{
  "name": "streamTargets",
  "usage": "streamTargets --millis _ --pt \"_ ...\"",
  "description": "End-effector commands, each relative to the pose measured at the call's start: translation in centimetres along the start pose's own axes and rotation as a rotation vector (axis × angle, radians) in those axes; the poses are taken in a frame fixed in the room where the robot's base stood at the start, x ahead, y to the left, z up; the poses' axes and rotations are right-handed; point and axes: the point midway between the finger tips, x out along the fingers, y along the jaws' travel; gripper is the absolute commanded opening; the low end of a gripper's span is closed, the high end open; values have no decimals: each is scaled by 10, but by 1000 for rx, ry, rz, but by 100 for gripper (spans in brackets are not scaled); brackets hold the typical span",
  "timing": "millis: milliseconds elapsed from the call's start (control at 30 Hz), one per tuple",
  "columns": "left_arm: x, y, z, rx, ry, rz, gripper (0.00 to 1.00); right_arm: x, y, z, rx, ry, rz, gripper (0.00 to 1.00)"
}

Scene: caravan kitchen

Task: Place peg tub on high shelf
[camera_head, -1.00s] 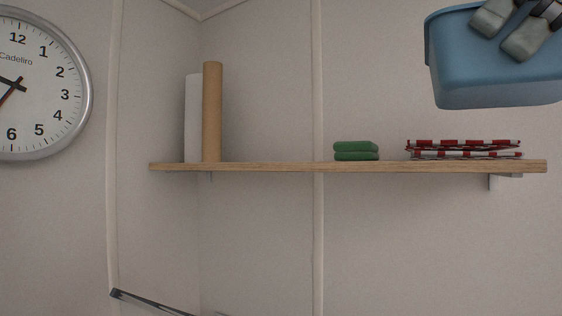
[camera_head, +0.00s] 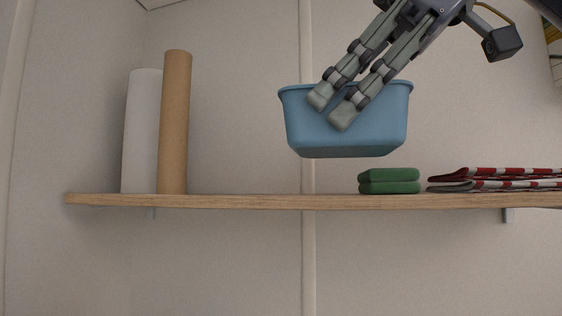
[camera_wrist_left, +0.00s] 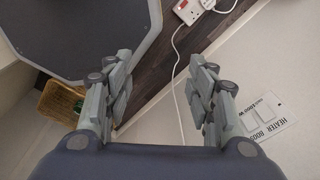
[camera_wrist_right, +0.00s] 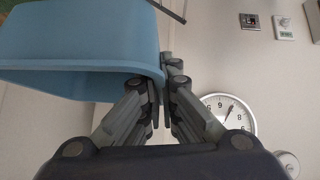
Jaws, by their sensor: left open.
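My right gripper (camera_head: 331,110) comes from the upper right and is shut on the tub's near wall. The right wrist view shows the tub (camera_wrist_right: 80,45) with its wall between the fingers (camera_wrist_right: 163,90). My left gripper (camera_wrist_left: 160,95) is open and empty in the left wrist view, away from the shelf.
On the shelf stand a white roll (camera_head: 141,130) and a brown tube (camera_head: 175,122) at the left. The shelf between tube and green cloths is clear. A socket strip (camera_wrist_left: 190,10) is below my left gripper.

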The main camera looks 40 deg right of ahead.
Motion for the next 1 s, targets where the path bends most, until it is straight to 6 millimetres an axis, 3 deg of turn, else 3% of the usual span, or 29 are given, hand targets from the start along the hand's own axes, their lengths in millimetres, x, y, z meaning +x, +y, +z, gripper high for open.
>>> streamTargets --millis 233,400,600,1000 --pt "-18 7 2 1 -4 9 51 40 47 -28 1 -4 -6 0" --pt "-28 2 -12 2 15 3 51 60 69 -40 0 -2 -4 0" --pt "-30 -2 -26 0 36 -2 51 70 76 -40 -1 -1 -1 0" --pt "-35 -2 -6 0 6 -1 51 92 72 -18 0 0 -1 0"
